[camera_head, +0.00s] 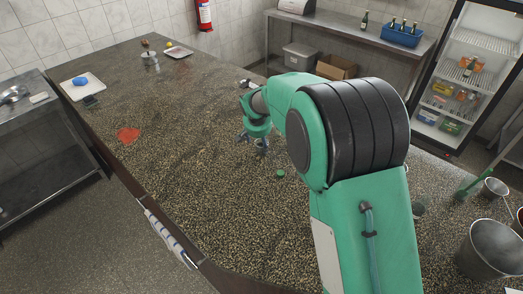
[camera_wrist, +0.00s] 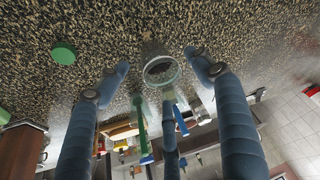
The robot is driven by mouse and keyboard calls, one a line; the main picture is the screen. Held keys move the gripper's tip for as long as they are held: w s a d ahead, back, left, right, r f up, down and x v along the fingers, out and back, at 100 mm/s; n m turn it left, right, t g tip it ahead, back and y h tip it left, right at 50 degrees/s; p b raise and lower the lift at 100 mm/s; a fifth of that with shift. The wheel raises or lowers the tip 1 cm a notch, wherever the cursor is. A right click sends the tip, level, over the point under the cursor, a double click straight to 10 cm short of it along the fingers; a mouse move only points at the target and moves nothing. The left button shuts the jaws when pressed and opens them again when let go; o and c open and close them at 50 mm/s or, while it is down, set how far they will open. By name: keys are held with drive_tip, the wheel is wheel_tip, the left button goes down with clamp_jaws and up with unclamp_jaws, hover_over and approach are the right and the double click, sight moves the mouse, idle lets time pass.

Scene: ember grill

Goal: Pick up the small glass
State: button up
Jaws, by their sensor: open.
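The small glass (camera_wrist: 161,71) is clear, and its round rim shows near the upper middle of the wrist view, standing on the speckled counter. It lies between the spread fingertips of my gripper (camera_wrist: 157,68), with a gap visible on each side. In the head view my gripper (camera_head: 252,141) points down low over the counter, left of my green arm. The glass shows only faintly by the fingers there. My gripper is open and holds nothing.
A green disc (camera_head: 280,173) lies on the counter (camera_head: 200,200) close by; it also shows in the wrist view (camera_wrist: 63,52). A red patch (camera_head: 128,135) and a white tray (camera_head: 82,87) are far left. Metal buckets (camera_head: 490,247) stand at right. The near counter is clear.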

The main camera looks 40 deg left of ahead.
drive_tip(key=shift+w+f, duration=0.1)
drive_tip(key=shift+f, duration=0.1)
drive_tip(key=shift+f, duration=0.15)
drive_tip(key=shift+b+x, duration=0.45)
drive_tip(key=shift+x, duration=2.1)
drive_tip(key=shift+w, duration=0.1)
drive_tip(key=shift+c, duration=0.3)
drive_tip(key=c, duration=1.2)
